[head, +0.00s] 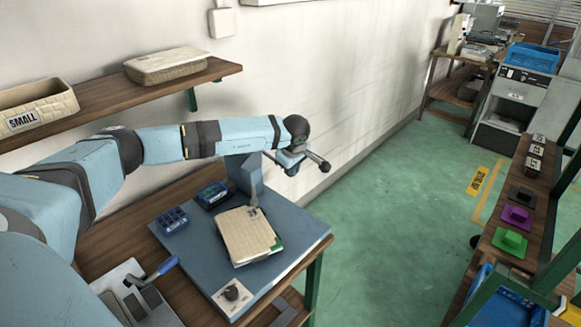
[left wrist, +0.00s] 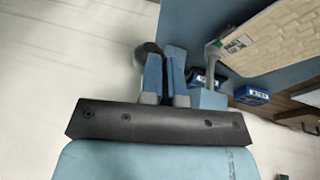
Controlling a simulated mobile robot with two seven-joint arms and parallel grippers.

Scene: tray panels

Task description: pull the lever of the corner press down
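The corner press (head: 243,176) is a blue-grey column at the back of the blue panel (head: 185,245). Its lever ends in a dark knob (head: 325,167), out to the right over the panel's back edge. My left gripper (head: 290,160) is at the lever, between column and knob, its fingers close together. In the left wrist view the knob (left wrist: 147,54) shows behind and left of the fingers (left wrist: 164,75). The fingers hide part of the lever; whether they touch it I cannot tell. The press (left wrist: 207,97) shows right of them. My right gripper is not in view.
A blue-handled tool (head: 165,266) is at left. A wall shelf (head: 110,98) holds baskets. Green floor (head: 385,240) is open to the right.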

